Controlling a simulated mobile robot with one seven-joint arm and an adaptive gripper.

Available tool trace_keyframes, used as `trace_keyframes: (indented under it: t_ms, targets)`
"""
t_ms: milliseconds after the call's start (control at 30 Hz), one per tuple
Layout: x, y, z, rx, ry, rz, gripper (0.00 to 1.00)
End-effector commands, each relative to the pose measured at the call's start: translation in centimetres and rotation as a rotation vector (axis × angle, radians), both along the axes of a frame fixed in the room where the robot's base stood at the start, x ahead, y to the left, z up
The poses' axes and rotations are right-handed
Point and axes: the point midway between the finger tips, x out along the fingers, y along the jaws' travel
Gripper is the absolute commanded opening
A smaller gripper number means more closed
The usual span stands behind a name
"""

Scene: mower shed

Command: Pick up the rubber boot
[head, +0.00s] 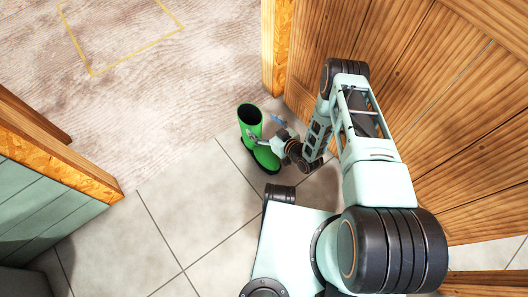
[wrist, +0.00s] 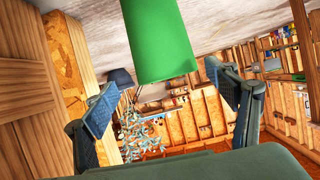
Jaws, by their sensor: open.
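The green rubber boot (head: 249,118) stands upright on the floor in the head view, its dark opening facing up. Its toe and dark sole point down and right. My gripper (head: 264,131) is at the boot's right side, close to the shaft, and partly covers it. In the wrist view the green boot (wrist: 160,40) comes in from the top, between the two spread fingers of my gripper (wrist: 158,92). The fingers are open, with gaps visible on both sides of the boot. The rest of the boot is outside the wrist view.
A wooden plank wall (head: 430,90) stands close on the right, with a wooden post (head: 277,45) behind the boot. A low green-panelled partition (head: 45,215) is at left. Tiled floor (head: 165,215) is clear between. A yellow outline (head: 125,62) marks the pale floor beyond.

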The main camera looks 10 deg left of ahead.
Motion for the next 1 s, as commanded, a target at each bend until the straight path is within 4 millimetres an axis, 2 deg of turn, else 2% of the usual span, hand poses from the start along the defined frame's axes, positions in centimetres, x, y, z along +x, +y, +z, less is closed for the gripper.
trace_keyframes:
  t_ms: [67, 300, 567, 900, 1000]
  targets:
    - [0.1, 0.5, -0.6, 0.010, 0.002, 0.001, 0.79]
    - [2.2, 3.2, -2.1, 0.009, 0.002, 0.002, 0.79]
    - [3.2, 4.4, -2.7, 0.007, 0.004, 0.000, 0.79]
    - [5.5, 7.8, -4.6, 0.008, 0.002, 0.000, 0.79]
    - [5.7, 8.0, -4.6, 0.007, 0.004, 0.000, 0.79]
